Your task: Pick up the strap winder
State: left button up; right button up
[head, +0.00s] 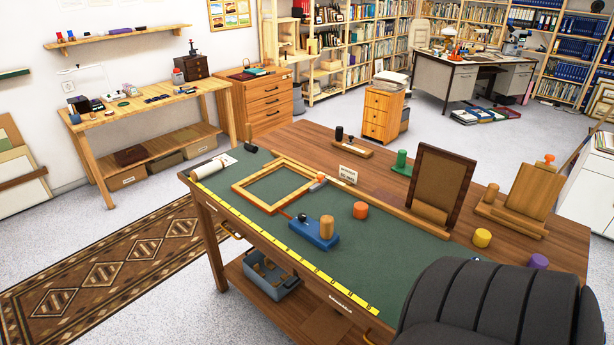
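A blue block with an upright tan wooden cylinder and a small black knob, which looks like the strap winder (315,231), rests on the green mat (391,240) of the worktable. An orange strap runs from its left end toward a light wooden frame (243,189) lying flat on the mat behind it. The strap follows the frame's edge, with an orange piece at the frame's right corner. Neither of my grippers is in view.
An orange cylinder (360,210) stands right of the block. A yellow ruler (275,242) lines the mat's front edge. Farther right are a yellow cylinder (481,238), a dark framed panel (440,181) on a stand and a green spool (401,162). The table's near right corner is hidden.

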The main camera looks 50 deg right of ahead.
aim_at(321, 235)
jog(key=i+z, duration=0.35)
jog(key=i+j+z, duration=0.2)
jog(key=i+z, duration=0.15)
jog(key=i+j+z, duration=0.35)
jog(key=i, duration=0.15)
jog(key=l, duration=0.1)
